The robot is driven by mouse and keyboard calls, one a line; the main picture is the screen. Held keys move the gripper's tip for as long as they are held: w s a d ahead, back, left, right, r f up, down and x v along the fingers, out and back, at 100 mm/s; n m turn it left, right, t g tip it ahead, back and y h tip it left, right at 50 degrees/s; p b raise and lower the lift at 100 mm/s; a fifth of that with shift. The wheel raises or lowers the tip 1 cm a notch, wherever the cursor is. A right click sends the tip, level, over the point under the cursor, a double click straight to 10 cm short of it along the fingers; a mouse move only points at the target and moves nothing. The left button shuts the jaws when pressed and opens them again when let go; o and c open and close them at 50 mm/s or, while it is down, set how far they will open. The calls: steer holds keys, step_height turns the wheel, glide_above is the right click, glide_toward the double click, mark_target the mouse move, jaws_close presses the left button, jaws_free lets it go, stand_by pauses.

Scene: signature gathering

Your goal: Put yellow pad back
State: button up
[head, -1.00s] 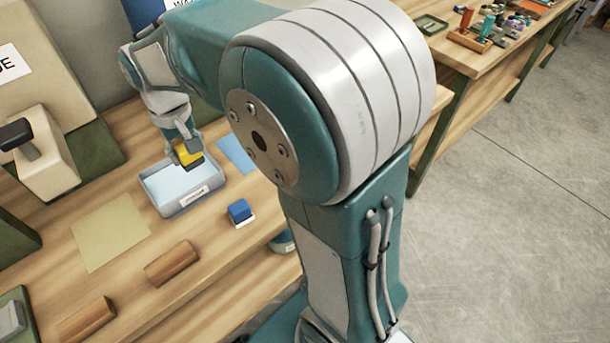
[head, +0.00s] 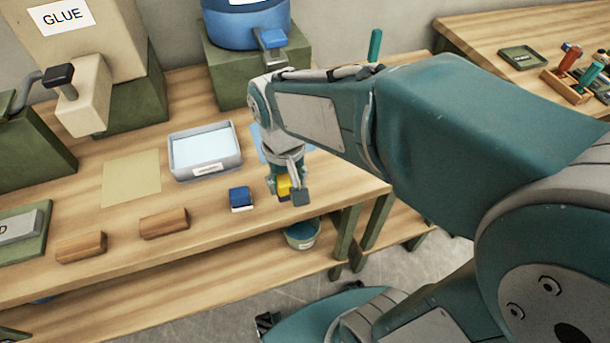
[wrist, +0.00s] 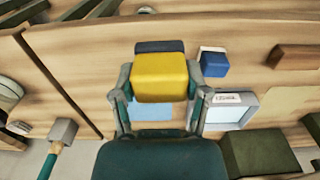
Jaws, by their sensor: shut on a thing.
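The yellow pad (head: 283,185) is held in my gripper (head: 287,180), above the front right part of the bench. A dark grey block-like part shows against the pad's far side; I cannot tell if it belongs to the pad. In the wrist view the yellow pad (wrist: 160,78) sits between the two fingers of my gripper (wrist: 160,90), and they are shut on it. A blue pad with a white base (head: 240,198) stands on the bench to the left of the held pad; it also shows in the wrist view (wrist: 214,65).
A grey tray with pale blue contents (head: 204,168) lies behind the blue pad. A tan sheet (head: 131,178) and two wooden blocks (head: 163,223) lie further left. A blue sheet (head: 262,142) is partly hidden by my arm. A bucket (head: 302,233) stands below the bench edge.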

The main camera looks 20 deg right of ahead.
steer(key=w+d+f, duration=0.6)
steer(key=shift+w+d+f, duration=0.15)
steer(key=shift+w+f, duration=0.2)
steer(key=shift+w, duration=0.05)
steer(key=shift+w+f, duration=0.2)
steer(key=f, duration=0.3)
steer(key=shift+w+a+f, duration=0.2)
steer(key=shift+a+f, duration=0.15)
steer(key=shift+a, duration=0.05)
steer(key=shift+d, duration=0.4)
steer(key=o, duration=1)
steer(key=shift+f, duration=0.1)
steer(key=shift+a, duration=0.25)
